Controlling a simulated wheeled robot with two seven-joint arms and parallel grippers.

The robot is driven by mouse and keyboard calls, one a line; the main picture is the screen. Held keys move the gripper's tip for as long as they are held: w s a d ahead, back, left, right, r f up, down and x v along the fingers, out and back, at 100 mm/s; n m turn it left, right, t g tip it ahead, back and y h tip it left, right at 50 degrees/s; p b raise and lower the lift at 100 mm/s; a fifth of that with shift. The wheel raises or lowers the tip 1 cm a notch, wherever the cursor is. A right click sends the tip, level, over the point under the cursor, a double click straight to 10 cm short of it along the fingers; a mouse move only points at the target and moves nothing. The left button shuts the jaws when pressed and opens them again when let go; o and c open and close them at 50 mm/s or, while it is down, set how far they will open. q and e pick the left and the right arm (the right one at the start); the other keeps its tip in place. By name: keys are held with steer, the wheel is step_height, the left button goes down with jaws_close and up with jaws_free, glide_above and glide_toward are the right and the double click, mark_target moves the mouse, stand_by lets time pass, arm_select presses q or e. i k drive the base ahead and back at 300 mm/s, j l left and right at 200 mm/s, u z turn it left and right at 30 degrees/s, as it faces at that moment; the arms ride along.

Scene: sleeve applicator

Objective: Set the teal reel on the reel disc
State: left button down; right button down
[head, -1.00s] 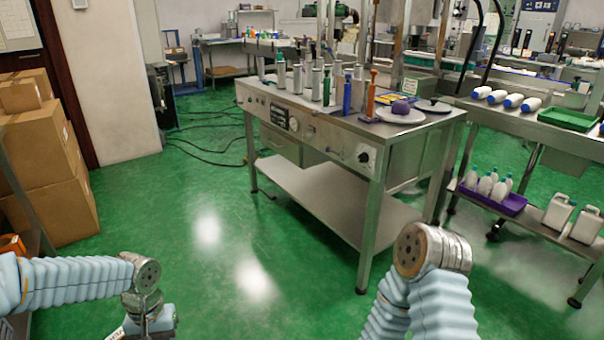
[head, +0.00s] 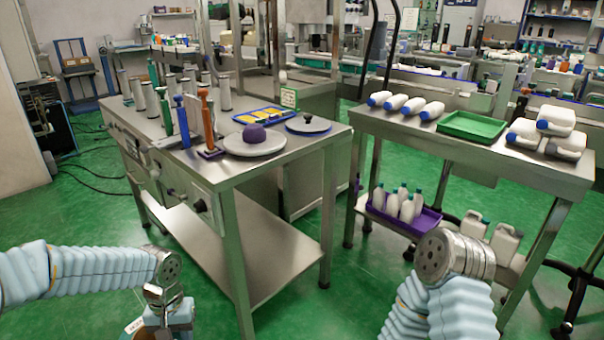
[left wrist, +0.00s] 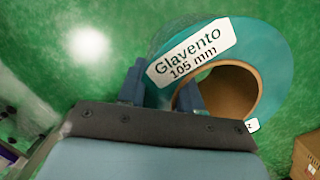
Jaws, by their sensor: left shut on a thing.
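The teal reel (left wrist: 268,52) fills the upper right of the left wrist view, with a brown cardboard core and a white label reading "Glavento 105 mm". My left gripper (left wrist: 162,88) is shut on its rim, one finger inside the core. In the head view my left wrist is at the lower left; the reel is largely out of sight there. On the steel bench are two round discs: a pale one (head: 268,151) bearing a purple knob (head: 254,134), and a blue-rimmed one (head: 318,126) with a dark knob. I cannot tell which is the reel disc. My right gripper is out of view.
The steel bench (head: 228,172) also carries upright grey rollers, green, blue and orange posts, and a blue tray (head: 240,119). A steel table at right holds white bottles and a green tray (head: 471,127). Green floor lies open before the bench.

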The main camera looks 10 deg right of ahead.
mark_target(255, 138)
steer(key=i+l+z, duration=0.1)
steer(key=i+l, duration=0.2)
steer(key=l, duration=0.25)
steer(key=i+l+z, duration=0.1)
steer(key=i+l, duration=0.25)
steer(key=l, duration=0.15)
steer(key=i+l+z, duration=0.1)
steer(key=i+l, duration=0.25)
steer(key=l, duration=0.1)
